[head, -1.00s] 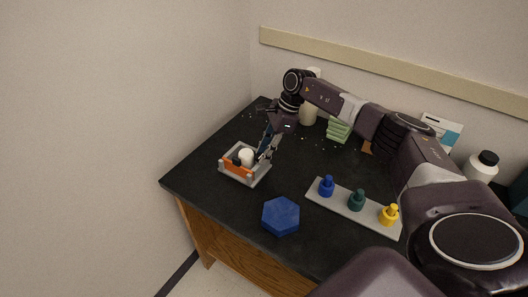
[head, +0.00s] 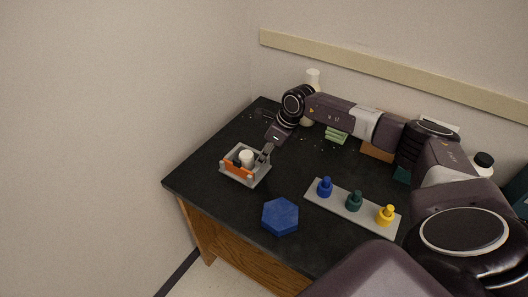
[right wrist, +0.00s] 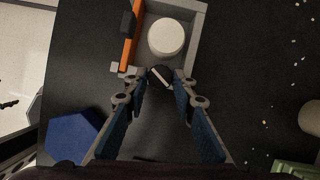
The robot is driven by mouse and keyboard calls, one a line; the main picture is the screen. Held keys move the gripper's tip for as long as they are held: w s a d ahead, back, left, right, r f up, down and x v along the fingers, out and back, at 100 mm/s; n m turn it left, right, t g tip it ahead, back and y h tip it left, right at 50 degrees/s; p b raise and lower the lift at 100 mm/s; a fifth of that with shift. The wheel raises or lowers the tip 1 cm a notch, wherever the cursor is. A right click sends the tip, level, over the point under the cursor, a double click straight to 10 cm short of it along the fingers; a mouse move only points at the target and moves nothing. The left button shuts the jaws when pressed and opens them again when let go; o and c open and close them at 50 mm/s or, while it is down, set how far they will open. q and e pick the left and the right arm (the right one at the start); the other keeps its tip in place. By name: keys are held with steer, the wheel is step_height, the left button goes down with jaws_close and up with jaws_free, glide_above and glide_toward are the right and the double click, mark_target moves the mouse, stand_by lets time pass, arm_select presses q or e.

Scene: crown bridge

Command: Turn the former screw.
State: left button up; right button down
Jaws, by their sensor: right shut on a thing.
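The former (head: 247,181) is a grey open frame at the left of the black table, with an orange strip and a white cylinder (head: 246,157) inside. The right wrist view shows the frame (right wrist: 198,40), the strip (right wrist: 131,40) and the cylinder (right wrist: 166,37) from above. The former screw (right wrist: 160,76) has a round dark head with a pale line across it, at the frame's near end. My right gripper (right wrist: 161,79) is shut on the screw head, one fingertip on each side. In the head view my right gripper (head: 266,151) reaches down at the frame's right end. My left gripper is out of view.
A blue hexagonal block (head: 281,216) lies in front of the former. A grey strip (head: 335,204) with blue, green and yellow pegs is to the right. Green blocks (head: 337,134) and a white bottle (head: 313,78) stand behind, partly behind my arm.

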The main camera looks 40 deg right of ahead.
steer(key=m+h, duration=0.1)
steer(key=m, duration=0.1)
steer(key=shift+a+r+m+t, duration=0.1)
steer(key=shift+a+m+t, duration=0.05)
steer(key=shift+m+t, duration=0.25)
steer(key=m+h, duration=0.1)
steer(key=m, duration=0.1)
steer(key=shift+a+m, duration=0.15)
steer(key=shift+m, duration=0.25)
steer(key=m+h+b, duration=0.1)
steer(key=m, duration=0.1)
steer(key=m+b, duration=0.2)
steer(key=shift+a+h, duration=0.2)
steer(key=shift+h, duration=0.2)
steer(key=shift+w+a+m+g+h+b, duration=0.1)
steer(key=shift+m+g+h+b, duration=0.25)
steer(key=shift+m+b, duration=0.75)
steer(key=shift+w+m+g+h+b, duration=0.15)
steer(key=shift+m+h+b, duration=0.35)
steer(key=shift+m, duration=1.2)
steer(key=shift+s, duration=0.1)
steer(key=c, duration=1.6)
jaws_free()
steer(key=shift+s, duration=0.1)
